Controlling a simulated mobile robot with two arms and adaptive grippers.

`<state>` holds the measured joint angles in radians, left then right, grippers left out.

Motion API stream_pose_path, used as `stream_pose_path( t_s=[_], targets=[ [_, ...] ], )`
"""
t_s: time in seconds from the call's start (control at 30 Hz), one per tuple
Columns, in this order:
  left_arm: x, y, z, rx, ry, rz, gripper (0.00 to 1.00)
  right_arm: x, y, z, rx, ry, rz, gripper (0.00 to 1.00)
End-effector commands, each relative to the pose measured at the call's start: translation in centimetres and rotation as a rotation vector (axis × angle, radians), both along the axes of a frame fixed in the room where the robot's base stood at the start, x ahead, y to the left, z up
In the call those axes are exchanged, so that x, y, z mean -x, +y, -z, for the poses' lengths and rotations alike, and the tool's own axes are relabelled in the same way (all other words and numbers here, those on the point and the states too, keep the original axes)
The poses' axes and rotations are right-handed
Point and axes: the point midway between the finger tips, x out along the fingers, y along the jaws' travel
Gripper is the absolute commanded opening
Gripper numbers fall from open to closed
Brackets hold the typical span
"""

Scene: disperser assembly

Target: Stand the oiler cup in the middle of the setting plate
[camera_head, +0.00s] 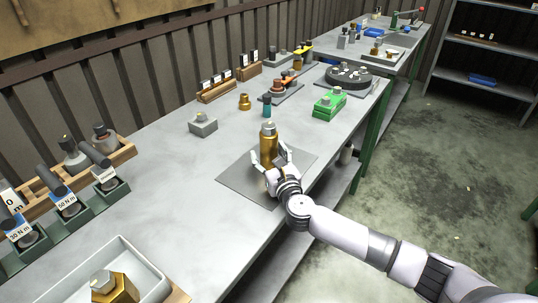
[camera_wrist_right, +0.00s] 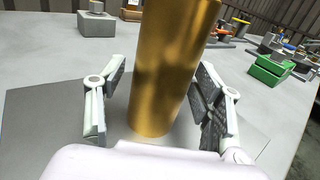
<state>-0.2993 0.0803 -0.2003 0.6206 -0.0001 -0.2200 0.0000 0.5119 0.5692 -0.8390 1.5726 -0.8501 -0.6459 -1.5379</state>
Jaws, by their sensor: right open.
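The oiler cup (camera_head: 268,147) is a brass cylinder with a grey cap. It stands upright on the setting plate (camera_head: 237,181), a flat grey sheet near the table's front edge, at about its middle. My right gripper (camera_head: 270,164) is low around the cup with its fingers spread. In the right wrist view the cup (camera_wrist_right: 166,75) stands between the two open fingers (camera_wrist_right: 152,112), with a gap on the left; on the right the finger is close, and I cannot tell whether it touches. The cup's top is cut off there. My left gripper is not in view.
A grey block (camera_head: 203,125), a small brass part (camera_head: 244,102) and a teal bottle (camera_head: 267,107) stand behind the plate. A green box (camera_head: 328,106) is to the right. A white tray (camera_head: 138,250) holds a brass hex part at the lower left.

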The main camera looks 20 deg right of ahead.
Motion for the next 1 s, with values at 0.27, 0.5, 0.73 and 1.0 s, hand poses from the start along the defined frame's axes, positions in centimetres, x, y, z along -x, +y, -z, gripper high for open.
stream_pose_path(
  t_s=[0.27,0.5,0.73,1.0],
  targets=[
    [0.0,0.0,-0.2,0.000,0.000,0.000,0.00,1.8,-0.1,-0.1,0.001,0.001,-0.001,0.61],
    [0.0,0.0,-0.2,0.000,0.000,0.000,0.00,7.0,-0.2,0.0,0.000,0.003,-0.002,0.61],
    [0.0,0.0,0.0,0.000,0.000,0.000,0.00,10.8,-0.3,-0.1,0.000,0.001,-0.002,0.61],
    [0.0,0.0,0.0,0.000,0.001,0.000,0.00,12.0,-0.4,-0.3,0.000,-0.001,0.000,0.61]
  ],
)
